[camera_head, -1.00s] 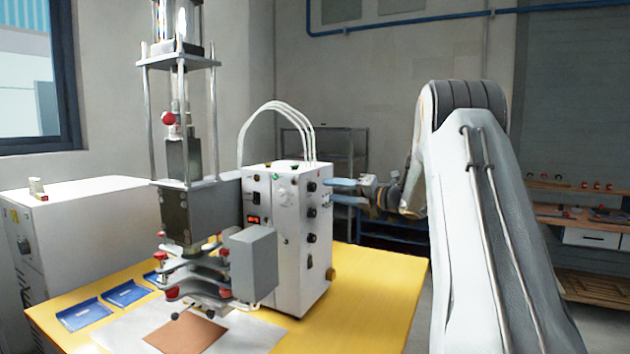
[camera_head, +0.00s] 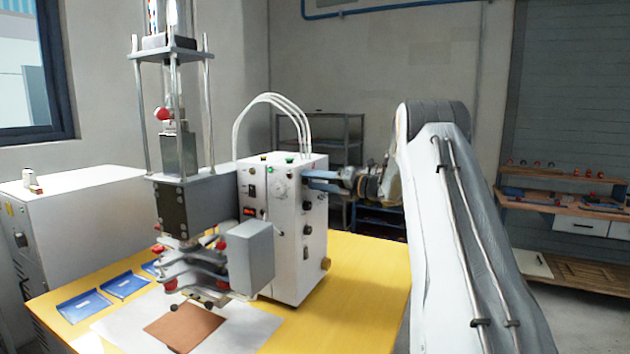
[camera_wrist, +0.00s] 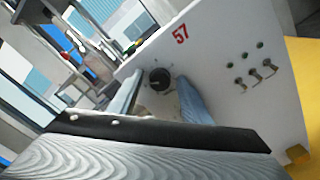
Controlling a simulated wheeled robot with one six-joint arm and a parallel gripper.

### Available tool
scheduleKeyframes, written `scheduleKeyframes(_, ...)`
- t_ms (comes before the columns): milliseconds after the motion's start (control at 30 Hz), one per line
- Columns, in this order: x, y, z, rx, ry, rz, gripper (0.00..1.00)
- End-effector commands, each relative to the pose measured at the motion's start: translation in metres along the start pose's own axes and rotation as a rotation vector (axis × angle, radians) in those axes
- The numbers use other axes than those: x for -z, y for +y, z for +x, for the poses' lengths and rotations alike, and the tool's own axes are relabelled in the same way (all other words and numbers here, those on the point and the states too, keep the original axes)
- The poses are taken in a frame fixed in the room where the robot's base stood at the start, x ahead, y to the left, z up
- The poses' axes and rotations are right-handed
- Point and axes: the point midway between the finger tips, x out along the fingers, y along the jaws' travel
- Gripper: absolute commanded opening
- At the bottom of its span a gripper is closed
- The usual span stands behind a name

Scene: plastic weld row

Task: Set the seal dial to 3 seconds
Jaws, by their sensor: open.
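The white control box (camera_head: 285,235) stands on the yellow table, with black knobs in a column on its right side face. My gripper (camera_head: 318,180) is at the top of that column, its blue fingers reaching the box and hiding the upper knob in the head view. In the wrist view, a round black knob (camera_wrist: 159,78) sits between the two open fingers of my gripper (camera_wrist: 161,82), with a gap on each side. The knob's pointer and its scale are too small to read, so its setting cannot be told.
A weld press (camera_head: 190,205) stands left of the box, above a brown sheet (camera_head: 185,328). Blue trays (camera_head: 85,305) lie on the yellow table (camera_head: 365,275). The wrist view shows a red "57" (camera_wrist: 180,34) and several small switches (camera_wrist: 252,78) on the box. White hoses arch above it.

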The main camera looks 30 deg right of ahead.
Motion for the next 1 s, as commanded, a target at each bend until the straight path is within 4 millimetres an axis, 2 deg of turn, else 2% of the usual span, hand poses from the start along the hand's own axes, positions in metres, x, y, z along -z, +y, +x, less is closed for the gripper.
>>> scheduleKeyframes(167, 0.0001, -0.0003, -0.0001, 0.0, 0.0, 0.0, 0.42)
scheduleKeyframes(400, 0.0, -0.0003, -0.0002, 0.001, 0.0, 0.0, 0.03)
scheduleKeyframes(733, 0.0002, -0.0009, -0.0002, 0.001, -0.001, 0.046, 0.03)
scheduleKeyframes(1000, 0.0002, -0.0012, 0.0, 0.0, -0.001, 0.216, 0.03)
